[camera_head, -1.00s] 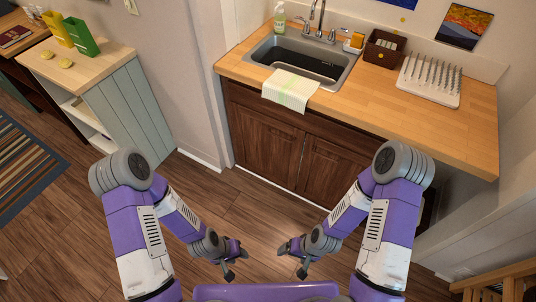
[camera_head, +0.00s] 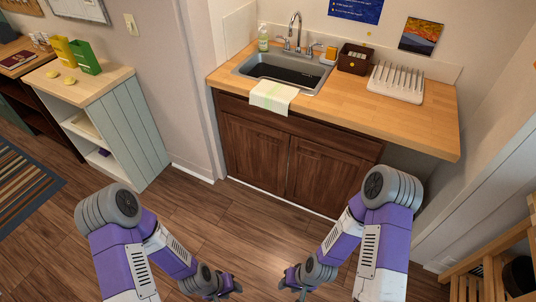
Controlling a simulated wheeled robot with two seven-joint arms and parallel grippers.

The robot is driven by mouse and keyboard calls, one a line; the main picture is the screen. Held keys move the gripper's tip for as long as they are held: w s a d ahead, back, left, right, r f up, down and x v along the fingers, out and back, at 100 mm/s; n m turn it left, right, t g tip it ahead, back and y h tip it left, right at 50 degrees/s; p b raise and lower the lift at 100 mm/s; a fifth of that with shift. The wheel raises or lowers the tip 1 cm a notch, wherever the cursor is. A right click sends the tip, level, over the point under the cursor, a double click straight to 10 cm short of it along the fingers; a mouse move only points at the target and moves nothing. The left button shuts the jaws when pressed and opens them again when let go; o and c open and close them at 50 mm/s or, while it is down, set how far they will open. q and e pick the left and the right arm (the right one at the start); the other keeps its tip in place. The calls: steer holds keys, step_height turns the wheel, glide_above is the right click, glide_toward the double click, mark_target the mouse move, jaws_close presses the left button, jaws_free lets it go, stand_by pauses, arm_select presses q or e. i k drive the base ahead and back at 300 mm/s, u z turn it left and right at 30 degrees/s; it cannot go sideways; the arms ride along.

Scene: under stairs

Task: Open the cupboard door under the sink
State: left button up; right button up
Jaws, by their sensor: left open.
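The cupboard (camera_head: 300,130) under the sink has two dark brown wooden doors, both shut. The left door (camera_head: 252,150) and the right door (camera_head: 322,180) meet near the middle. The sink (camera_head: 283,72) sits above in the wooden counter. A towel (camera_head: 273,96) hangs over the counter's front edge above the left door. My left gripper (camera_head: 232,290) is low in the view, over the floor, open and empty, well short of the doors. My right gripper (camera_head: 288,290) is beside it at the same height, also away from the doors; its fingers are partly cut off by the lower edge.
A dish rack (camera_head: 396,83) and a dark basket (camera_head: 354,59) stand on the counter. A pale cabinet (camera_head: 140,130) stands at the left. A wooden rack (camera_head: 490,270) stands at lower right. The floor (camera_head: 240,215) before the cupboard is clear.

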mark_target(259, 153)
steer(key=u, duration=0.3)
steer(key=i, duration=1.4)
steer(key=z, duration=0.2)
